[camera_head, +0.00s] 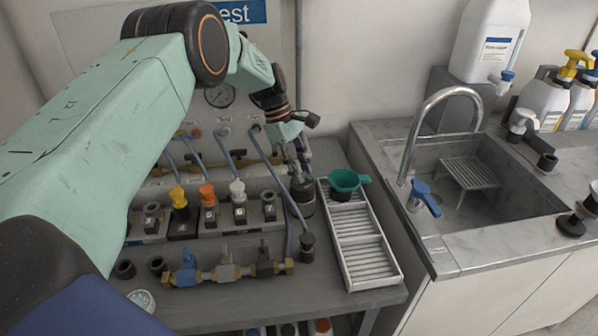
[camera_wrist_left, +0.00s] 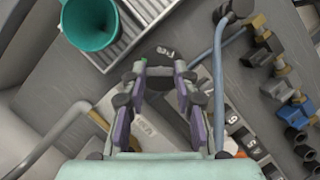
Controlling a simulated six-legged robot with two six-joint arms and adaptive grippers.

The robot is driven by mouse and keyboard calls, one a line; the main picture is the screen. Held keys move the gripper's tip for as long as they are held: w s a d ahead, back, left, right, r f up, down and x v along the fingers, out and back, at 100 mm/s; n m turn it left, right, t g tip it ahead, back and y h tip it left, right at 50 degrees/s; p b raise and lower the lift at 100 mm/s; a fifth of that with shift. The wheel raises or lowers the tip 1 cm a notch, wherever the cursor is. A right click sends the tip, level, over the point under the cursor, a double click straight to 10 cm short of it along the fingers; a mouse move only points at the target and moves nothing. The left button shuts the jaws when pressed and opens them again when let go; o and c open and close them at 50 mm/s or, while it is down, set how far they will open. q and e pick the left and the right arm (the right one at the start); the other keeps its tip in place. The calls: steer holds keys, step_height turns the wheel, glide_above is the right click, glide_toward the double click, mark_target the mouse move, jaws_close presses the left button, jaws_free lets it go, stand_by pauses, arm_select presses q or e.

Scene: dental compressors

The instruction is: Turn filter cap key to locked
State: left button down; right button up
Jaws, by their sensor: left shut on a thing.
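My left gripper (camera_head: 300,174) reaches down from the upper left onto the dark round filter cap (camera_head: 303,198), which stands at the back of the bench beside the white slatted tray. In the left wrist view the fingers of the left gripper (camera_wrist_left: 160,68) straddle the top of the cap. They are shut on the key there, which the fingers mostly hide. A small pale marking (camera_wrist_left: 165,52) shows just beyond the fingertips. I cannot read the lock position. My right gripper is in neither view.
The slatted tray (camera_head: 366,251) with a green funnel (camera_head: 347,181) is close on the right. Valves on a brass pipe (camera_head: 226,272), coloured plugs (camera_head: 208,193) and hoses crowd the left. A sink with a tap (camera_head: 412,135) is farther right.

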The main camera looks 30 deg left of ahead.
arm_select(q)
steer(key=shift+m+g+b, duration=0.4)
steer(key=shift+m+b, duration=0.15)
steer(key=shift+m, duration=0.55)
stand_by(1.1)
steer(key=c, duration=1)
jaws_free()
steer(key=v, duration=1.2)
steer(key=shift+w+d, duration=0.1)
steer(key=shift+d, duration=0.05)
